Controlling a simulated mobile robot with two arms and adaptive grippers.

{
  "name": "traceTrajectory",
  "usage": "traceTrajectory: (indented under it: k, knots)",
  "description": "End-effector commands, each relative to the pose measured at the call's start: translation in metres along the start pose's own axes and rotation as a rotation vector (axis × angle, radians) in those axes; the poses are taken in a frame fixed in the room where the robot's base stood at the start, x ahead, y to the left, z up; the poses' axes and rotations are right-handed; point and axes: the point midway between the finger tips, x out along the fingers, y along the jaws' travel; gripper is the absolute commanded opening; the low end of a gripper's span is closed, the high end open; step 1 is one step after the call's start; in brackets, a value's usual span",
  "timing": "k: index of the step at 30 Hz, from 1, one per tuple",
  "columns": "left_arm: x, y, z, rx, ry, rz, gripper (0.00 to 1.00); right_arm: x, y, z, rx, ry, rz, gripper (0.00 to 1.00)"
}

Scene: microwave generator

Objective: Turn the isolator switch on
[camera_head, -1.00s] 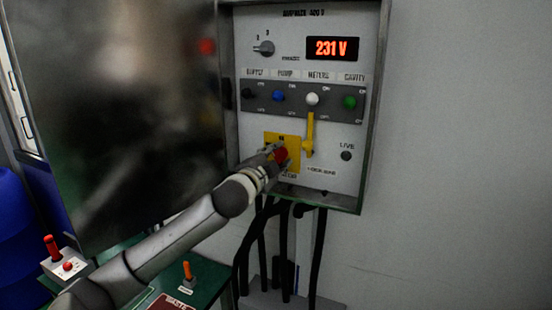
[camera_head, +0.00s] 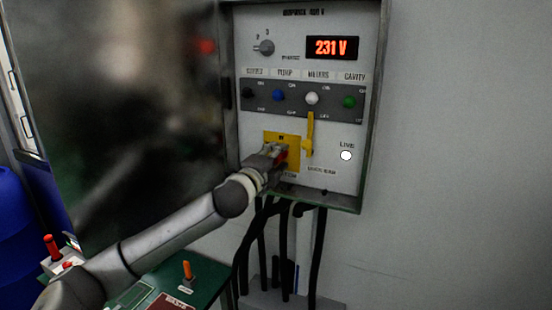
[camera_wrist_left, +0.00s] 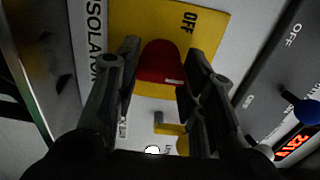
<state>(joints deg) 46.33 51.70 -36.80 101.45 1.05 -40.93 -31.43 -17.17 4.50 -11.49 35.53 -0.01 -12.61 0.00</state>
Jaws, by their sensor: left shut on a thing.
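The isolator switch is a red knob (camera_head: 283,157) on a yellow plate (camera_head: 294,165), low on the panel inside the open cabinet. My left gripper (camera_head: 277,155) is at the knob and partly hides it. In the left wrist view the red knob (camera_wrist_left: 160,62) sits between the two fingers of the gripper (camera_wrist_left: 163,70), which is shut on it. The LIVE lamp (camera_head: 346,155) glows white. My right gripper is not in view.
A row of coloured knobs and a red "231 V" display (camera_head: 332,48) are above. The open cabinet door (camera_head: 130,110) stands at left. Black cables (camera_head: 283,250) run below.

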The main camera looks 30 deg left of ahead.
Motion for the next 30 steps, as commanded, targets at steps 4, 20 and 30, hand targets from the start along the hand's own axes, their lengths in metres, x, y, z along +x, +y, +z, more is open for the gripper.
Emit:
traceTrajectory:
  k: [4,20,30]
  knots:
    - [0.000,0.002,-0.001,0.005,0.001,0.003,0.13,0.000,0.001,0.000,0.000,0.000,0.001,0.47]
    - [0.000,0.001,0.000,0.002,0.000,0.002,0.59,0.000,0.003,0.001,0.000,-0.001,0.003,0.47]
    - [-0.013,0.001,0.000,0.003,0.000,0.001,0.59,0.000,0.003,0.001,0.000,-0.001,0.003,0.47]
